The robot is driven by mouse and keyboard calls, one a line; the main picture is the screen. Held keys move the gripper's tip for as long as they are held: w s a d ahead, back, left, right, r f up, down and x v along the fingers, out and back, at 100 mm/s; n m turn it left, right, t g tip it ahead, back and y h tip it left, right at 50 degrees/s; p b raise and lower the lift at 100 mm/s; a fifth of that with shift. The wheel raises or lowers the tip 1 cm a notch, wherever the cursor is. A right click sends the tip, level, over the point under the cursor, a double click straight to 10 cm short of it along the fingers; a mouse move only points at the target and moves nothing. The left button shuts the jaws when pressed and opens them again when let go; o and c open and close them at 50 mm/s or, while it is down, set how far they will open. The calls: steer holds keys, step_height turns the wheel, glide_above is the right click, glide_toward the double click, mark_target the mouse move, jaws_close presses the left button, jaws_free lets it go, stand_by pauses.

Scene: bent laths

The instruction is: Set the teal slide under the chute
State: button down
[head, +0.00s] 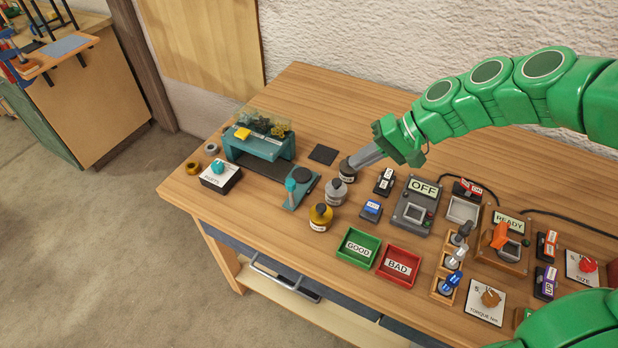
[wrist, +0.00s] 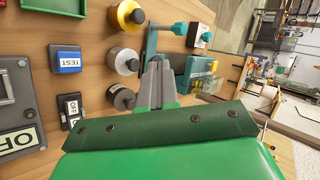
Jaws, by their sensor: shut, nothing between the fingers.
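The teal slide (head: 299,190), a small teal base with a dark round plate and an upright teal knob, sits at the front end of a dark strip. It also shows in the wrist view (wrist: 151,42), partly behind my fingers. The teal machine (head: 262,147) behind and left of it has a clear-topped bin with dark and yellow pieces; I take its sloping front to be the chute. My gripper (head: 353,164) is shut and empty, its fingers close to the dark bottle right of the slide; I cannot tell whether they touch. Its fingers also show in the wrist view (wrist: 158,66).
Dark (head: 347,171), silver (head: 336,192) and yellow (head: 321,217) bottles stand in a row right of the slide. A dial box (head: 219,176) stands left. A green GOOD tray (head: 358,248) and red BAD tray (head: 397,266) lie front right.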

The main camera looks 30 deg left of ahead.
steer(key=shift+a, duration=0.1)
steer(key=a+r+x, duration=0.1)
steer(key=r+x, duration=0.1)
steer(key=x, duration=1)
steer(key=shift+s+a+f, duration=0.35)
steer(key=shift+s+a, duration=0.2)
steer(key=a, duration=1.2)
steer(key=shift+a, duration=0.1)
